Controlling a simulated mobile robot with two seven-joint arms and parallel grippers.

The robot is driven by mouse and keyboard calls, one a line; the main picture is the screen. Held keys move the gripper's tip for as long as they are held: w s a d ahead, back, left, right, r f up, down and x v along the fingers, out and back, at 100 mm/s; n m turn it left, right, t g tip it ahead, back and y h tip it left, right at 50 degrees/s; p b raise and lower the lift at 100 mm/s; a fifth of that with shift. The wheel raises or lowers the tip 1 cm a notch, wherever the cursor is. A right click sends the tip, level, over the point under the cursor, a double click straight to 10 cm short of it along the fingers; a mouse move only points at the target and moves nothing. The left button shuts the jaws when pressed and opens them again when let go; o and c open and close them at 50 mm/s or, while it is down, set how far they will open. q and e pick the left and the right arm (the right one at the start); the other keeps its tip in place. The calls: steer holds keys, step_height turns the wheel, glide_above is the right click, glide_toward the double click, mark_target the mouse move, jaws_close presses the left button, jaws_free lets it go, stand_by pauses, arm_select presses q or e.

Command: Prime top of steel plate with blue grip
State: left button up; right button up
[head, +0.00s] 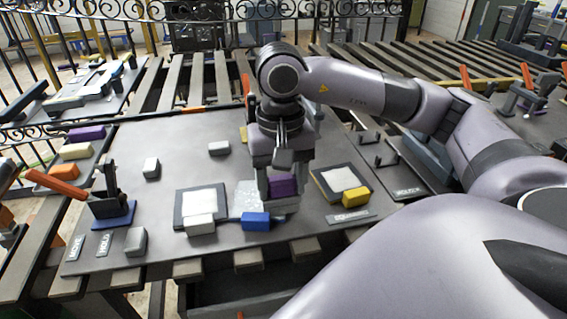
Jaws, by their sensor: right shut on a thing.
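My right gripper (283,192) points down at the middle of the grey table (190,262). It is shut on a purple block (283,185) between its fingers. A blue grip (256,221) lies just left of and nearer than the gripper, apart from its fingers. A pale grey plate (246,194) lies behind the blue grip, partly hidden by the gripper. A white plate in a dark frame (203,199) lies to its left, and another framed plate (338,181) lies to the right. I cannot tell which plate is steel. My left gripper is not in view.
A white block (200,224) and a yellow block (356,197) sit at the framed plates' near edges. Grey blocks (151,167) stand on the left. A dark stand on a blue base (113,214) is at the left edge. The table's back left is mostly clear.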

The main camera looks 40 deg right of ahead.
steer(key=shift+w+a, duration=1.05)
steer(key=shift+w, duration=0.15)
steer(key=shift+w+a, duration=1.2)
steer(key=shift+w, duration=0.15)
steer(key=shift+r+p, duration=1.55)
steer(key=shift+r, duration=1.4)
steer(key=shift+r, duration=0.1)
step_height(320, 180, up, 3)
steer(key=shift+f+p, duration=0.1)
steer(key=shift+p, duration=0.7)
